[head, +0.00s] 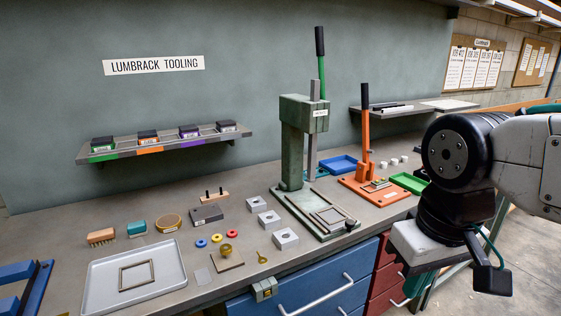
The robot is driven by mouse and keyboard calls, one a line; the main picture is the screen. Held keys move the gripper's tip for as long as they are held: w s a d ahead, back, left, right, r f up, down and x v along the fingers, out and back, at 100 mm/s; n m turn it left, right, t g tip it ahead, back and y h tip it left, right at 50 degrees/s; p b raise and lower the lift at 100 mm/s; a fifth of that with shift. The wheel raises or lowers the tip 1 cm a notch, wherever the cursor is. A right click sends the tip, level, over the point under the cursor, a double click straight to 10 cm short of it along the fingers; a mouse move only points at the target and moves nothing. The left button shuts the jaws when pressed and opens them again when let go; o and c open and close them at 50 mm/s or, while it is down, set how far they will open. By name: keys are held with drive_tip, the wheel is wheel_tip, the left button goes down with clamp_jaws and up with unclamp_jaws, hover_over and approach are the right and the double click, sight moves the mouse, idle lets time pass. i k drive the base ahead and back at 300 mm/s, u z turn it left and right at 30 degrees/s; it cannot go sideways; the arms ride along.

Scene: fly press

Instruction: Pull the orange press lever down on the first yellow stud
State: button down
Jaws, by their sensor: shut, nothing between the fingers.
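The orange press (376,192) stands on the bench right of the green press. Its orange lever (366,132) points straight up and ends in a black handle (365,96). A small frame with a yellowish part (378,184) lies on its base; I cannot make out a separate yellow stud there. My gripper (416,284) is at the lower right, in front of the bench edge, below and right of the orange press and apart from it. It is shut and empty, pointing down; its fingertips are hard to make out.
The tall green press (294,145) with its raised lever stands left of the orange one. A blue tray (338,165) and a green tray (408,183) flank the orange press. Small grey blocks (393,161) lie behind it. A grey tray (100,290) and small parts fill the bench's left.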

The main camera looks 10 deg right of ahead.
sight(365, 86)
drive_tip(key=k, duration=0.6)
drive_tip(key=z, duration=0.55)
drive_tip(key=i, duration=0.4)
drive_tip(key=z, duration=0.6)
drive_tip(key=i, duration=0.75)
drive_tip(key=u, duration=0.65)
drive_tip(key=i, duration=0.65)
drive_tip(key=u, duration=0.65)
